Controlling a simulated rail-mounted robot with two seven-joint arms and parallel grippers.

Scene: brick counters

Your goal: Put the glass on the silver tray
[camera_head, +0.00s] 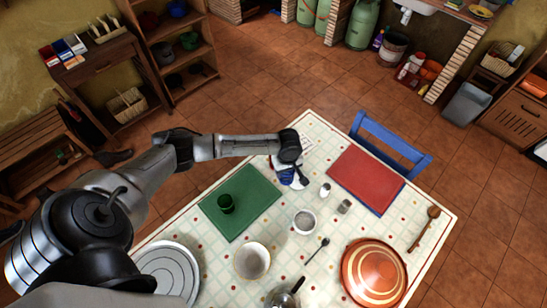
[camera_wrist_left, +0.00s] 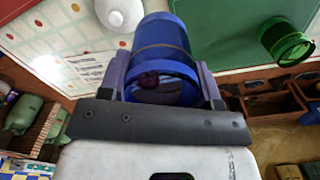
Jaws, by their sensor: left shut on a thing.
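My left gripper (camera_head: 292,174) is over the far side of the table. In the left wrist view my left gripper (camera_wrist_left: 163,82) is shut around a see-through blue glass (camera_wrist_left: 165,45), with one finger on each side. The blue glass also shows in the head view (camera_head: 286,178), partly hidden by the gripper. I cannot tell whether it touches the table. A second glass, green (camera_head: 226,204), stands on the green placemat (camera_head: 252,196); it also shows in the left wrist view (camera_wrist_left: 287,42). The round silver tray (camera_head: 168,272) lies at the near left of the table, partly hidden by my arm.
Shakers (camera_head: 324,190), a small bowl (camera_head: 304,221), a cream bowl (camera_head: 251,261), a spoon (camera_head: 317,250) and a metal pot (camera_head: 285,295) occupy the middle. A striped orange dish (camera_head: 374,275) is at right, a red placemat (camera_head: 365,178) beyond. A blue chair (camera_head: 390,150) stands behind.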

